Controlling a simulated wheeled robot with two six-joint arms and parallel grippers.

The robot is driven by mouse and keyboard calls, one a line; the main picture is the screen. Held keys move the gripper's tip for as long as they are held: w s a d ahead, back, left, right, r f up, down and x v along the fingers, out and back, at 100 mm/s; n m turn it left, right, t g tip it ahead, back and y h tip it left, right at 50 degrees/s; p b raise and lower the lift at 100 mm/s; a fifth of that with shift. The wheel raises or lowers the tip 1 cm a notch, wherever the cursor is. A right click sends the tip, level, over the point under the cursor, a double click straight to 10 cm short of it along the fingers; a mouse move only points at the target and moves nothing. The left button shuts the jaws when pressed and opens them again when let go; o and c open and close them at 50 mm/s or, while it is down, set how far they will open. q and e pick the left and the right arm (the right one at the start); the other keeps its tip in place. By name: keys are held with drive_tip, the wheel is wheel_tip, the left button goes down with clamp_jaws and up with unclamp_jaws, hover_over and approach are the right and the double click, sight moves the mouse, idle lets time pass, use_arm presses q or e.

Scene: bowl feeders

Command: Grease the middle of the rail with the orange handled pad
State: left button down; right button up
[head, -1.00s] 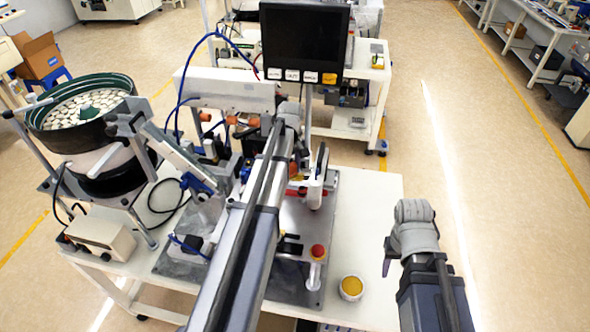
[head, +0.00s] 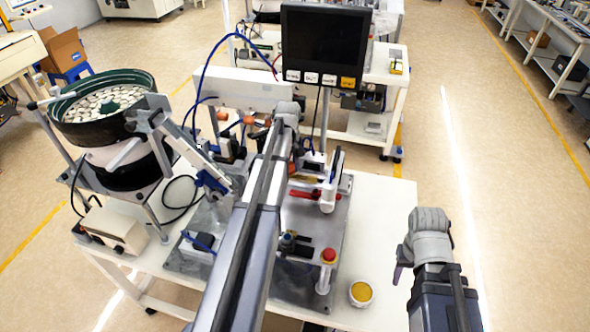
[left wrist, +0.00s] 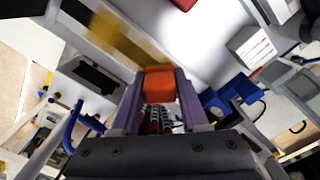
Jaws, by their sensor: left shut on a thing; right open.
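The orange handle (left wrist: 158,84) of the pad shows in the left wrist view between the purple-grey fingers of my left gripper (left wrist: 160,100), which is shut on it. The pad's working face cannot be made out. In the head view my left arm reaches over the bench machine and hides its own fingers and the pad. I cannot clearly identify the rail; my left arm covers part of the machine. My right gripper (head: 402,266) is open and empty, right of the table. A round pot with yellow contents (head: 361,292) stands at the table's front right.
A green-rimmed bowl feeder (head: 66,107) full of pale parts stands at the left. A dark monitor (head: 324,45) rises behind the machine. A red-topped button post (head: 328,257) stands near the plate's front. White table surface (head: 385,205) is clear at the right.

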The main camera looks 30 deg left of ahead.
sight(310, 179)
use_arm(q)
drive_tip(key=shift+f, duration=0.1)
idle(0.3)
drive_tip(key=shift+w+d, duration=0.25)
drive_tip(key=shift+d, duration=0.65)
drive_tip(key=shift+w+d, duration=0.2)
drive_tip(key=shift+d, duration=0.65)
drive_tip(key=shift+d, duration=0.1)
drive_tip(key=shift+w+d, duration=0.2)
drive_tip(key=shift+d, duration=0.65)
drive_tip(key=shift+w+d, duration=0.2)
drive_tip(key=shift+d, duration=0.6)
drive_tip(key=shift+r+p, duration=0.7)
drive_tip(key=shift+r, duration=0.1)
wheel_tip(310, 179, up, 4)
drive_tip(key=p, duration=0.4)
drive_tip(key=shift+r, duration=0.2)
